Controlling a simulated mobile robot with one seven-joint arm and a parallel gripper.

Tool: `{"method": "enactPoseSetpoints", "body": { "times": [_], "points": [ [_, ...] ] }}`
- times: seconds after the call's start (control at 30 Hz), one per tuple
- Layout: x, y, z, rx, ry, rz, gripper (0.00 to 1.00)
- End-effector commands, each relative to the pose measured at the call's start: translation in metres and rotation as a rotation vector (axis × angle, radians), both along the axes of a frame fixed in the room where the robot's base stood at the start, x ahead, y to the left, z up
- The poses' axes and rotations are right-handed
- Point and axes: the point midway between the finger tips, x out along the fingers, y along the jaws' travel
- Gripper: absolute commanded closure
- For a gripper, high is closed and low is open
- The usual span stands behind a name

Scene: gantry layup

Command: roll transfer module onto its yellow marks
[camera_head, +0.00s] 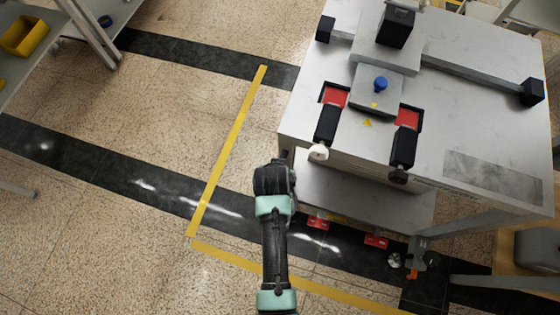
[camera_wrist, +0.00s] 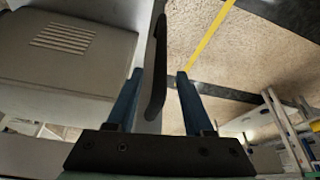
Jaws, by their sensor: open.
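The transfer module (camera_head: 465,110) is a grey metal cart with a flat top at the right of the head view. Yellow floor marks (camera_head: 230,145) form a corner left of and in front of the module; a yellow strip (camera_wrist: 208,45) also shows in the wrist view. My gripper (camera_wrist: 159,75) is open, its two blue fingers on either side of a black handle-like bar (camera_wrist: 158,62) at the module's edge. In the head view my wrist hides the fingers.
Black floor bands (camera_head: 90,175) cross the speckled floor. A shelf with a yellow bin (camera_head: 22,36) stands at the upper left. Red pieces (camera_head: 376,241) and an orange-and-black fitting (camera_head: 416,262) lie low by the module's front. The floor left of the module is clear.

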Motion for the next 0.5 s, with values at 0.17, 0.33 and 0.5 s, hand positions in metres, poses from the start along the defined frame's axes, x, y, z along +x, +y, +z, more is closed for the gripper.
{"method": "enactPoseSetpoints", "body": {
  "times": [0.17, 0.33, 0.5],
  "points": [
    [0.012, -0.002, -0.029, 0.0, 0.0, -0.001, 0.48],
    [0.019, -0.002, -0.045, 0.0, -0.001, -0.001, 0.48],
    [0.022, -0.003, -0.051, 0.0, -0.002, -0.001, 0.48]
  ]
}}
